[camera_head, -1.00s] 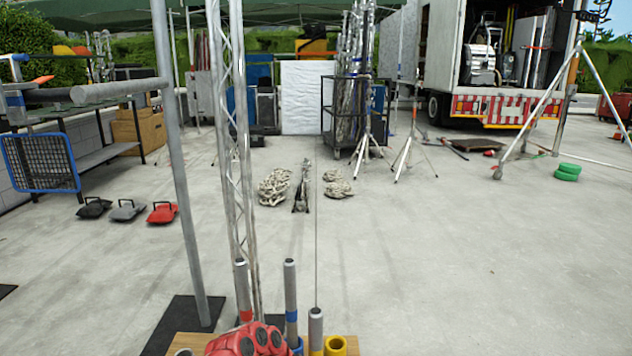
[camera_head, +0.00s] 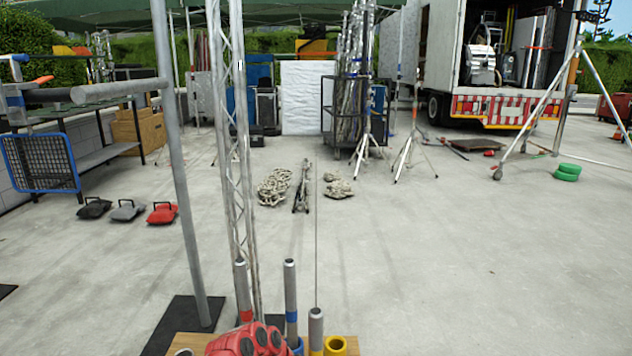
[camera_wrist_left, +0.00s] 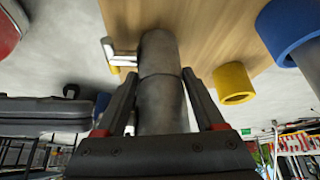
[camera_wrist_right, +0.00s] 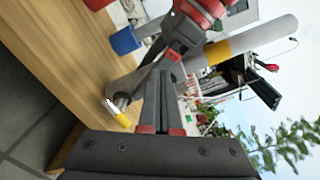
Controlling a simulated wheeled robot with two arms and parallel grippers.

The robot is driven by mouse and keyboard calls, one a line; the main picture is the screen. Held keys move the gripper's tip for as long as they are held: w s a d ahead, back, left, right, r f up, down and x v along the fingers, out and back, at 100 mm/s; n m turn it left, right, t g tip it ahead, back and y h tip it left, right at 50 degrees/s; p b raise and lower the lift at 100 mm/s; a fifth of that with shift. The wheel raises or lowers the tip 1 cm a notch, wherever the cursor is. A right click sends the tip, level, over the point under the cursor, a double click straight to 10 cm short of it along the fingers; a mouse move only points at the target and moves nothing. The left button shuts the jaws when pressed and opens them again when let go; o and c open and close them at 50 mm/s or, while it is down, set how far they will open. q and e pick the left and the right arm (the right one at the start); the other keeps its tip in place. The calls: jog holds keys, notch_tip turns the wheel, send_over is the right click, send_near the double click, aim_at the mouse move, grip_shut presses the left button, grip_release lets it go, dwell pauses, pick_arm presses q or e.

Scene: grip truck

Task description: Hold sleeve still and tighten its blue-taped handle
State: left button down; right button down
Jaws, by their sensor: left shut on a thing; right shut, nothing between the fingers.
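My left gripper (camera_wrist_left: 160,95) is shut on a grey metal sleeve (camera_wrist_left: 160,112), one finger on each side. A small pale handle with a yellow band (camera_wrist_left: 120,55) sticks out beside the sleeve. In the right wrist view the handle (camera_wrist_right: 119,113) shows a yellow end; I see no blue tape on it. My right gripper (camera_wrist_right: 162,78) is shut and empty, its tips close to the sleeve and the handle; contact is unclear. My left gripper also shows there, just beyond. A blue-taped upright tube (camera_head: 291,300) stands in the head view. Neither gripper shows clearly in the head view.
Tubes with red (camera_head: 243,290) and yellow (camera_head: 316,330) tape stand beside the blue-taped one. A yellow ring (camera_wrist_left: 235,84) and a blue ring (camera_wrist_left: 285,28) are near my left gripper. A tall pole (camera_head: 180,170) and truss (camera_head: 228,150) rise at left. Open concrete lies ahead.

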jog(key=shift+d+r, duration=0.1)
jog(key=shift+r, duration=0.25)
jog(key=shift+d+r, duration=0.35)
jog(key=shift+r, duration=0.2)
jog(key=shift+d+r, duration=0.2)
dwell(0.4)
jog(key=s, duration=0.6)
jog(key=shift+a+r, duration=0.2)
jog(key=shift+r, duration=0.15)
